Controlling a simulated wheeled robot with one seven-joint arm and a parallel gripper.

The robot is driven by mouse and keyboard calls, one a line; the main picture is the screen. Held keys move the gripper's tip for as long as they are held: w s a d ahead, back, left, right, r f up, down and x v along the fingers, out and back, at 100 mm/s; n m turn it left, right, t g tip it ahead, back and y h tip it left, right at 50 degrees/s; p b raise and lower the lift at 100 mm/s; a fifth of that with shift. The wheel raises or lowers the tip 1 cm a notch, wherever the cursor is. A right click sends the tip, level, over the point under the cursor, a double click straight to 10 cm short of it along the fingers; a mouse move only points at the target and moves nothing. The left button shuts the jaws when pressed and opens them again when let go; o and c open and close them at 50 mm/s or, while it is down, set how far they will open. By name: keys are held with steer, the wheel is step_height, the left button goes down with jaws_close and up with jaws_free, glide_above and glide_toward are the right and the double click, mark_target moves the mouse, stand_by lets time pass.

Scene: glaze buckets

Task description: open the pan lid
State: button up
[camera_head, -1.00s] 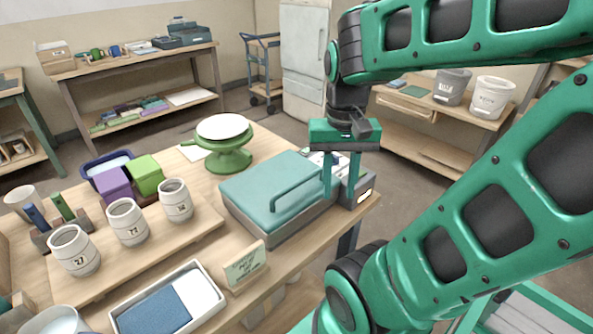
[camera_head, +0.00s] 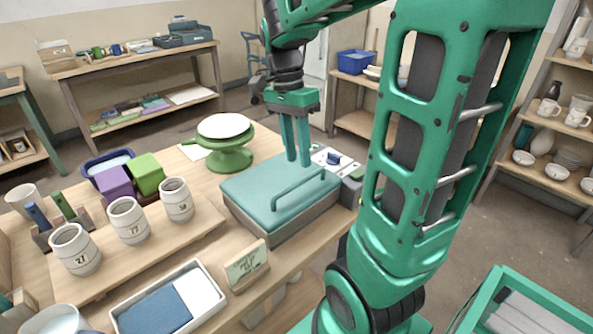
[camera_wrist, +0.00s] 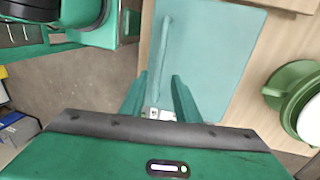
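The teal pan lid (camera_head: 255,193) lies flat and closed on the grey rectangular pan (camera_head: 283,231) at the table's front right. Its raised bar handle (camera_head: 297,188) runs along the lid's near right side. My gripper (camera_head: 298,163) points down above the lid's back right part, behind the handle, apart from it and empty. In the wrist view the gripper (camera_wrist: 161,84) shows two spread fingers with a gap between them. The handle (camera_wrist: 163,50) runs up the left part of the lid (camera_wrist: 205,60) there, its lower end near the gap.
A green stand with a white top (camera_head: 226,140) is behind the pan. A small sign (camera_head: 246,264) stands close to its front left. Several labelled cups (camera_head: 127,222) and a white tray (camera_head: 210,297) are on the left. A panel with a dark knob (camera_head: 335,160) adjoins the pan's right back.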

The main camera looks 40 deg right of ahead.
glide_above(300, 190)
steer(key=shift+a+f, duration=0.1)
steer(key=shift+f, duration=2.45)
steer(key=shift+c, duration=0.6)
jaws_close()
